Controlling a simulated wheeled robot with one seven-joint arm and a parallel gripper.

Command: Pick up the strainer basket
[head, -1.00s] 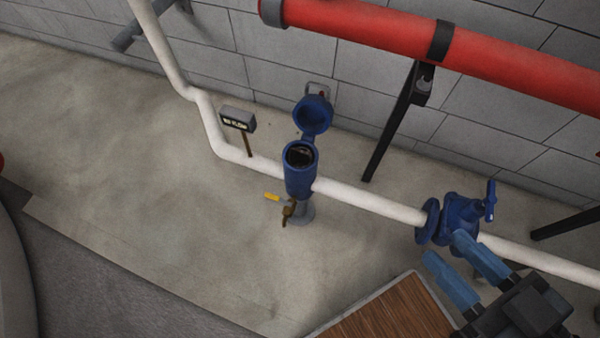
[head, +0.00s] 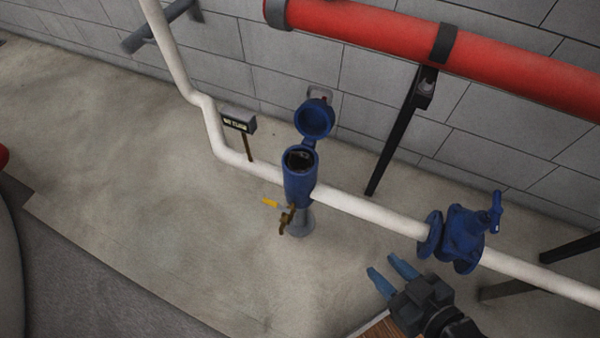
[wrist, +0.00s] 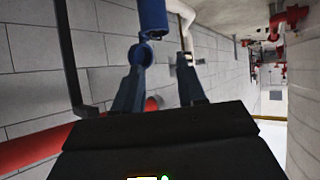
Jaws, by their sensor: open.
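The blue strainer housing (head: 299,178) stands upright on the white pipe, with its round lid (head: 314,118) swung open toward the wall. Its dark mouth (head: 300,159) faces up, and something dark shows inside; I cannot make out the basket clearly. My gripper (head: 390,272) is open and empty, to the lower right of the housing and well apart from it. In the wrist view, the housing (wrist: 152,16) and lid (wrist: 140,54) show beyond my two blue fingers (wrist: 160,92).
A blue valve (head: 462,236) sits on the white pipe (head: 370,210) right of the housing. A yellow-handled drain cock (head: 284,216) hangs below the housing. A red pipe (head: 380,32) runs above. A wooden top (head: 378,327) is at bottom.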

